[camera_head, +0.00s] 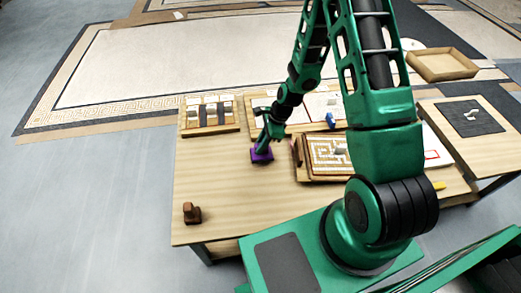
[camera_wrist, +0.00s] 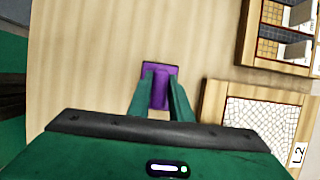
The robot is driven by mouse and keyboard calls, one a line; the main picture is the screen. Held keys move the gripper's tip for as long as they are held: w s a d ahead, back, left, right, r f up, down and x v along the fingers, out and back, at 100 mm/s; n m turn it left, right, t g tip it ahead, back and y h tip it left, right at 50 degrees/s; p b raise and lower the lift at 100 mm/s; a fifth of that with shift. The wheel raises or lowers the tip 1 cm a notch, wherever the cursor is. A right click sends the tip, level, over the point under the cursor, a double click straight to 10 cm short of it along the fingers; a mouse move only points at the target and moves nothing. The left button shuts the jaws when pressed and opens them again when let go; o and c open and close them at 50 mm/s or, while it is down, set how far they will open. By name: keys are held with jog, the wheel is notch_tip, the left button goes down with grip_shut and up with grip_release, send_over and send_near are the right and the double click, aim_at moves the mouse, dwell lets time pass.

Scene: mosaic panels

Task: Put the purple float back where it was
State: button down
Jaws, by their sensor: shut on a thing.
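The purple float (camera_head: 262,157) is at the left-middle of the wooden table, just below my gripper (camera_head: 266,142). In the wrist view the purple float (camera_wrist: 160,72) shows as a flat purple plate with a raised middle part between my two green fingers. My gripper (camera_wrist: 161,90) is shut on that raised part. The plate's underside is hidden, so I cannot tell whether it touches the table.
A rack with several compartments (camera_head: 211,131) stands behind at the left. A maze-patterned panel (camera_head: 314,168) lies right of the float. A small brown block (camera_head: 192,212) sits at the table's front left. The table (camera_head: 228,200) is bare in front of the float.

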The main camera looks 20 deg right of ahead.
jog(key=shift+f, duration=1.5)
jog(key=c, duration=1.6)
grip_release()
jog(key=v, duration=1.2)
jog(key=shift+s+r, duration=0.1)
